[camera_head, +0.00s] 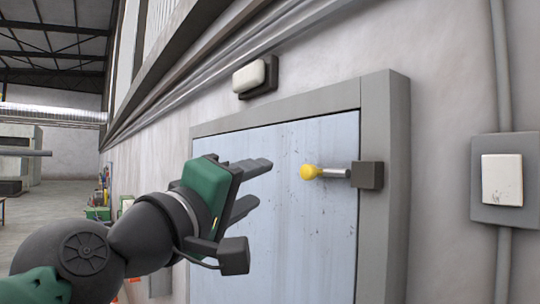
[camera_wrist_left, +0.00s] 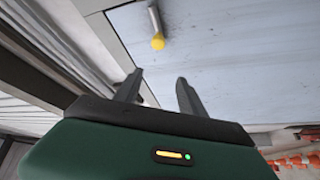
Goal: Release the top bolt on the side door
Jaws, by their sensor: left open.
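The top bolt (camera_head: 334,173) is a short metal rod with a yellow knob (camera_head: 312,172) on its left end. Its right end sits in a dark block (camera_head: 368,175) on the grey door frame. The side door (camera_head: 300,240) is pale blue and looks closed. My left gripper (camera_head: 264,184) is open and empty, left of the knob and apart from it. In the left wrist view the yellow knob (camera_wrist_left: 158,42) is beyond the fingertips (camera_wrist_left: 159,80), near the top, with the rod above it. My right gripper is in neither view.
A lamp-like box (camera_head: 255,76) is on the wall above the door. A white switch plate (camera_head: 502,180) on a grey box and a vertical pipe are on the wall at right. The hall is open at far left.

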